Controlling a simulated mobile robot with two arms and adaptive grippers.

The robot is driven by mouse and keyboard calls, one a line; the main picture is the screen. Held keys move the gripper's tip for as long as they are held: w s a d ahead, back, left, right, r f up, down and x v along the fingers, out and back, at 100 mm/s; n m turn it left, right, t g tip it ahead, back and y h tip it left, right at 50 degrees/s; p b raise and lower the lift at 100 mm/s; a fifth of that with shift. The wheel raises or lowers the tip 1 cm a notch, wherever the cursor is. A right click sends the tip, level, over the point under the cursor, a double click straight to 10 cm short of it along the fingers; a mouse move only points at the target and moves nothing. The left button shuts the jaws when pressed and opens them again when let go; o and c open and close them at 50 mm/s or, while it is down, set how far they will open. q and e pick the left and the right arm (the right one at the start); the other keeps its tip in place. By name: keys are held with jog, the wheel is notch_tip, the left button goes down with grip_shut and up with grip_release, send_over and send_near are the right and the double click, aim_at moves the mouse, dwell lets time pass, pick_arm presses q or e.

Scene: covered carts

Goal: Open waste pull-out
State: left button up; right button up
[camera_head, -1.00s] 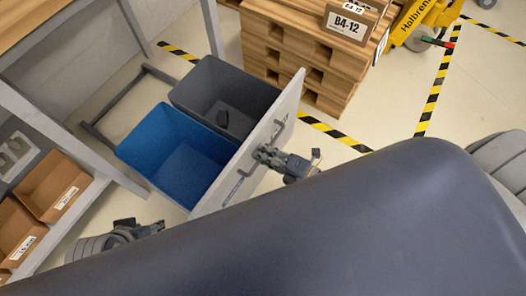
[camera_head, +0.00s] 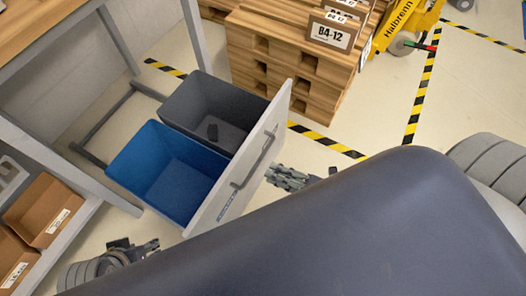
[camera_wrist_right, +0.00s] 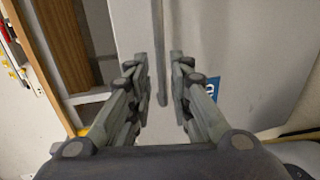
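The waste pull-out stands extended from under the workbench. Its light grey front panel (camera_head: 222,205) carries a dark bar handle (camera_head: 256,160) and a small blue label. Behind the panel sit a blue bin (camera_head: 172,178) and a dark grey bin (camera_head: 218,105) with a small dark object inside. My right gripper (camera_head: 270,175) is just outside the panel, apart from the handle. In the right wrist view its fingers (camera_wrist_right: 160,80) are spread, with the handle (camera_wrist_right: 159,45) showing ahead between them. My left gripper (camera_head: 150,246) is low at the left, away from the panel; its fingers are unclear.
Stacked wooden pallets (camera_head: 290,60) with a box labelled B4-12 (camera_head: 330,32) stand behind the pull-out. A yellow pallet truck (camera_head: 408,22) is at the back right. Cardboard boxes (camera_head: 45,212) sit on the bench's lower shelf. Floor between the striped tapes is clear.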

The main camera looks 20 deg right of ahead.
jog(key=shift+v, duration=2.1)
